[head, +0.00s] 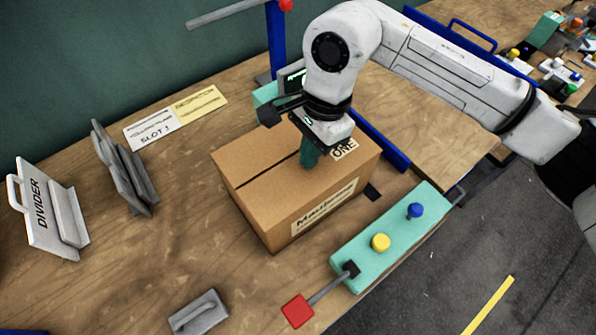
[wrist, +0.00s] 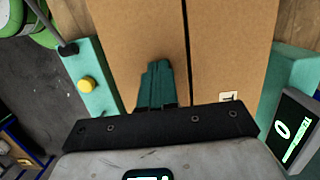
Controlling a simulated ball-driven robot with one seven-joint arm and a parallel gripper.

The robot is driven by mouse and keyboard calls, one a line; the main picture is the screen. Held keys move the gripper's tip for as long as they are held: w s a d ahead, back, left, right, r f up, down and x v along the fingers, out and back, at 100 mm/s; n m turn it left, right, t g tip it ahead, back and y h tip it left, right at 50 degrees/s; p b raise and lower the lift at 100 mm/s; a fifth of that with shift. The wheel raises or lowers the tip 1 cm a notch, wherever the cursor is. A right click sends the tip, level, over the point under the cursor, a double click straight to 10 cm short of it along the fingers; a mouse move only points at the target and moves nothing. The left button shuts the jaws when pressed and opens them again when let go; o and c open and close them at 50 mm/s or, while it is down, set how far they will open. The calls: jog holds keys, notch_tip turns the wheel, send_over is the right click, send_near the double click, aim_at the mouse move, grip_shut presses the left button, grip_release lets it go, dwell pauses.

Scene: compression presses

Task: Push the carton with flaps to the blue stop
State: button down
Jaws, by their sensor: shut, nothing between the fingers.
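The brown carton (head: 255,180) stands on the wooden bench with its top flaps lying closed and a dark seam between them. It carries a label on its front side and a "ONE" label on top. A low blue bar (head: 394,155), which looks like the stop, runs along the carton's right side; I cannot tell whether they touch. My gripper (head: 309,160) is shut and empty, pointing down over the carton's top. In the wrist view its teal fingers (wrist: 157,78) are together over one flap of the carton (wrist: 230,45), beside the seam; contact is unclear.
A teal control panel (head: 345,258) with yellow and blue buttons and a red-ended lever lies in front of the carton. A blue post (head: 277,40) stands behind. Dividers (head: 50,210) and a grey handled block (head: 198,312) are at left and front.

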aim_at(355, 137)
jog(key=w+d+b, duration=0.1)
jog(key=w+d, duration=0.1)
jog(key=d, duration=0.1)
jog(key=w+d+f+b, duration=0.1)
jog(key=d+b, duration=0.1)
jog(key=d, duration=0.1)
jog(key=w+d+b, duration=0.2)
jog(key=d, duration=0.1)
jog(key=shift+w+f, duration=0.15)
jog(key=shift+w, duration=0.15)
jog(key=shift+w+d, duration=0.15)
jog(key=shift+d, duration=0.1)
jog(key=shift+w+r+p, duration=0.1)
jog(key=shift+r+p, duration=0.2)
jog(key=shift+r, duration=0.5)
jog(key=shift+a+r, duration=0.1)
jog(key=shift+r, duration=0.05)
jog(key=shift+a, duration=0.1)
jog(key=w+d+b, duration=0.2)
jog(key=w+d, duration=0.4)
jog(key=d, duration=0.4)
jog(key=shift+w, duration=0.35)
